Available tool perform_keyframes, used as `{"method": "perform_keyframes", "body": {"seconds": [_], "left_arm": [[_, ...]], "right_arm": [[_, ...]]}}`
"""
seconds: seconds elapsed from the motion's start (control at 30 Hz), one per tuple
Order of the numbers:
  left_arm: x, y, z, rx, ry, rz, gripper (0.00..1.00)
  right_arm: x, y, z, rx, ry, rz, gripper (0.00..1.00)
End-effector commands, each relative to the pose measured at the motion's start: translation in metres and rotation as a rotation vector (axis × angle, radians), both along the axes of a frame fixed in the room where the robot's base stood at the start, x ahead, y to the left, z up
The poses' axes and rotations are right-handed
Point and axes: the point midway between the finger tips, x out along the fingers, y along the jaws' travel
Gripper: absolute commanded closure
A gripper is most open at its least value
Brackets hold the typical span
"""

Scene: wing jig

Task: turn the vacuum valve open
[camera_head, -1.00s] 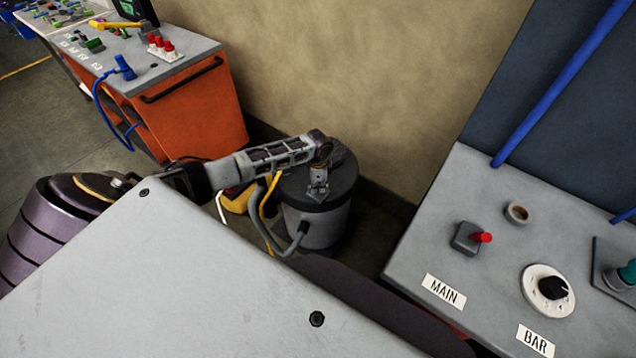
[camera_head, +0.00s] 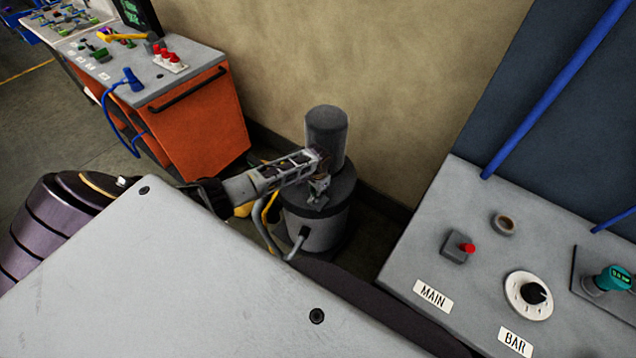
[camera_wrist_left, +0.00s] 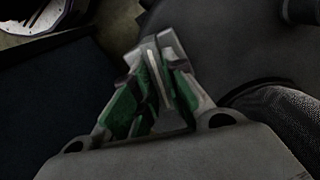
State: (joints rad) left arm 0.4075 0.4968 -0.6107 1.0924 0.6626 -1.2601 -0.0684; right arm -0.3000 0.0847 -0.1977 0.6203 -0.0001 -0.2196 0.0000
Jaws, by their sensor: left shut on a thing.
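The vacuum unit is a grey round drum (camera_head: 312,227) with a dark lid, on the floor by the wall. My left gripper (camera_head: 317,193) reaches down to its lid from the left. In the left wrist view the gripper's green-and-grey fingers (camera_wrist_left: 158,52) are close together, with a thin pale piece, likely the valve handle (camera_wrist_left: 153,68), between them. The fingers hide most of the valve, and I cannot tell its angle. A dark upright cylinder (camera_head: 326,135) shows just behind the gripper; I cannot tell what it joins. My right gripper is out of view.
An orange cabinet (camera_head: 195,125) with a grey top stands at the back left. A grey panel (camera_head: 420,255) with a red switch (camera_head: 467,247) and black dial (camera_head: 533,293) is at the right. Hoses (camera_head: 268,232) run beside the drum. The wall is close behind.

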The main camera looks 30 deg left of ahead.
Motion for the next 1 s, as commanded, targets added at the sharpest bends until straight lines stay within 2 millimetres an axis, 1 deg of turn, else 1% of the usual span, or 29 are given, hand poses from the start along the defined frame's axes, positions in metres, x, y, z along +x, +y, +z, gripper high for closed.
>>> {"method": "perform_keyframes", "body": {"seconds": [0.03,0.1,0.43,0.7,0.97,1.0], "left_arm": [[0.001,-0.001,0.004,-0.002,-0.001,0.032,1.00],[0.001,0.000,0.004,-0.002,-0.002,0.077,1.00],[0.002,0.000,0.003,-0.001,-0.004,0.220,1.00],[0.002,0.000,0.002,-0.001,-0.004,0.249,1.00],[0.002,0.000,0.002,-0.001,-0.004,0.250,1.00],[0.002,0.000,0.002,-0.001,-0.004,0.250,0.83]], "right_arm": [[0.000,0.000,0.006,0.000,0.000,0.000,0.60],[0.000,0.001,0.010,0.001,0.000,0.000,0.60],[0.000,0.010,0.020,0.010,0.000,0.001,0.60],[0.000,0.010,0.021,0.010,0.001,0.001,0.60],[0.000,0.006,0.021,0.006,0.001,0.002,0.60],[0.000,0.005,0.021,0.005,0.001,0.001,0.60]]}}
